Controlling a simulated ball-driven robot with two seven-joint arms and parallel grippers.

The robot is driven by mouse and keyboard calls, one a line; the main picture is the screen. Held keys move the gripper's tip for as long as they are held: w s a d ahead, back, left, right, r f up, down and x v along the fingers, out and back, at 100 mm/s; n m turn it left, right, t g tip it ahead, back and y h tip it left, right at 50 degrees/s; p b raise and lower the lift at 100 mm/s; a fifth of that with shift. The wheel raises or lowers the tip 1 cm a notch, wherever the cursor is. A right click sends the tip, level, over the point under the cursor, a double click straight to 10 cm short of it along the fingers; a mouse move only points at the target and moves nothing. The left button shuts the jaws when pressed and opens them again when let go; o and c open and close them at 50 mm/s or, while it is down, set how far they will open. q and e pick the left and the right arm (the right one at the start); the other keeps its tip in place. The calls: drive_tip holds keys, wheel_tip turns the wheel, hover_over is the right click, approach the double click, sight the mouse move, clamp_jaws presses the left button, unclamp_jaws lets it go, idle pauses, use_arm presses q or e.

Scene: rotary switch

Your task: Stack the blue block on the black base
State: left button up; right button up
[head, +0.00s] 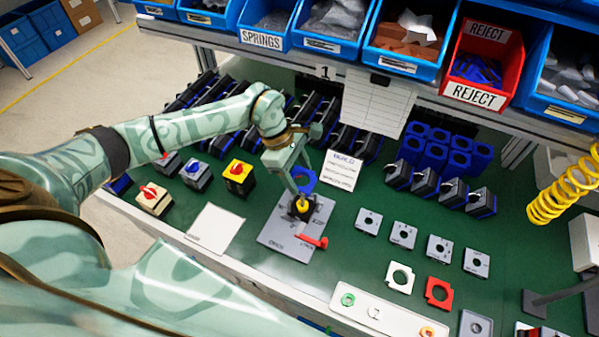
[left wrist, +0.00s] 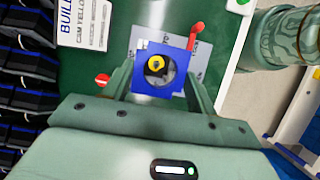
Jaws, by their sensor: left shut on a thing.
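My left gripper (head: 299,190) is shut on the blue block (head: 307,176), a square piece with a round hole. The left wrist view shows the block (left wrist: 172,84) between the two fingers, with a yellow knob (left wrist: 154,63) visible through its hole. The black base (head: 318,211) sits on the grey plate (head: 281,242) below the gripper, with the yellow knob at its centre. The block appears above the base; the exact gap is hard to tell. In the left wrist view the block hides most of the base. My right gripper is out of view.
A red lever (head: 314,241) lies on the grey plate beside the base. Switches, including a yellow one with a red knob (head: 238,172), stand left. Black and blue blocks (head: 459,160) stand behind. Grey square plates (head: 404,234) lie right. Bins line the shelf above.

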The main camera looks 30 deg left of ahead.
use_arm(q)
drive_tip(key=shift+d+f+b, duration=0.1)
drive_tip(key=shift+f+b, duration=1.55)
drive_tip(key=shift+f, duration=0.75)
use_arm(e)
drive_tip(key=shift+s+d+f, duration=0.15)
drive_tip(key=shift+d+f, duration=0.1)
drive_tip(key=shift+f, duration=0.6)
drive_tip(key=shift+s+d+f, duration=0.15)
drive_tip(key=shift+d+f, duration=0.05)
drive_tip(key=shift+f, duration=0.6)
use_arm(q)
drive_tip(key=shift+f, duration=0.2)
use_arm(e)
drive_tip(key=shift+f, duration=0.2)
use_arm(q)
drive_tip(key=shift+f+b, duration=1.2)
drive_tip(key=shift+f, duration=0.35)
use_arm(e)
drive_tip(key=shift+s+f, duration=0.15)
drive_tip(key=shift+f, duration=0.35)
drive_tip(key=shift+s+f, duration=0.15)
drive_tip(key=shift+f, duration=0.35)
use_arm(q)
drive_tip(key=o, duration=1.1)
